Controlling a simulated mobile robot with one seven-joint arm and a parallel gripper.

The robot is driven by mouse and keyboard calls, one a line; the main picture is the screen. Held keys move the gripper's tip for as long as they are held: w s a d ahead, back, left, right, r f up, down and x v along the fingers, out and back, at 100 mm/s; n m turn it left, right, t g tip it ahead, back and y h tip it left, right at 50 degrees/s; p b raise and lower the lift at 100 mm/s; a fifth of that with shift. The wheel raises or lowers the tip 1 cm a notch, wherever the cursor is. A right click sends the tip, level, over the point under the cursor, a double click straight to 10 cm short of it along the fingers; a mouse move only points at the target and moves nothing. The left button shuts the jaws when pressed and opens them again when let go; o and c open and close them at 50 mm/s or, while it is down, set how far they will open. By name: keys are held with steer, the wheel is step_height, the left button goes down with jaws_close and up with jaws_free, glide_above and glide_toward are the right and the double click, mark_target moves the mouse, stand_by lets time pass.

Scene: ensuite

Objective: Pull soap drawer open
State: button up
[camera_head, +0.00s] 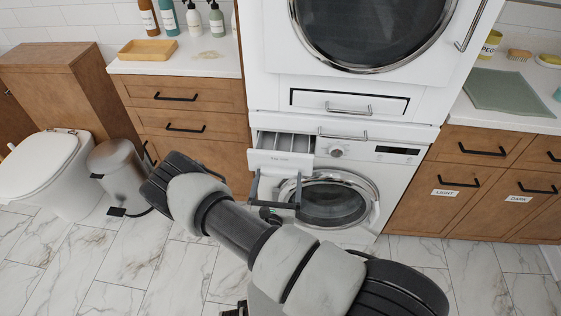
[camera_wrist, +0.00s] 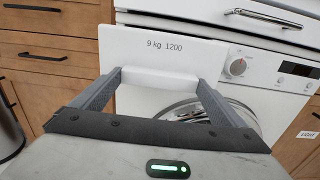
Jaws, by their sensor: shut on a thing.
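The soap drawer (camera_head: 282,160) is in the upper left of the white washing machine (camera_head: 385,172). It is pulled out, and its open top shows several compartments in the head view. Its white front, marked "9 kg 1200", fills the upper middle of the wrist view (camera_wrist: 160,48). A white handle (camera_wrist: 160,79) juts from the lower edge of that front. My gripper (camera_wrist: 160,81) is shut on the handle, with one finger at each end. In the head view my gripper (camera_head: 277,176) is in front of the drawer, and the fingers partly overlap the round door.
The washer's round door (camera_head: 335,203) is below and right of the drawer, beside a dial (camera_head: 337,151). A white dryer (camera_head: 365,75) is stacked above. Wooden cabinets stand both sides. A metal bin (camera_head: 118,172) and a toilet (camera_head: 48,170) are left. Marble floor (camera_head: 140,262) is clear in front.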

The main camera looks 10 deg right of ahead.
steer(key=v, duration=1)
steer(key=shift+s+p, duration=0.3)
steer(key=shift+p, duration=0.15)
steer(key=o, duration=1.2)
steer(key=v, duration=1.7)
steer(key=shift+s, duration=0.15)
steer(key=shift+r, duration=0.1)
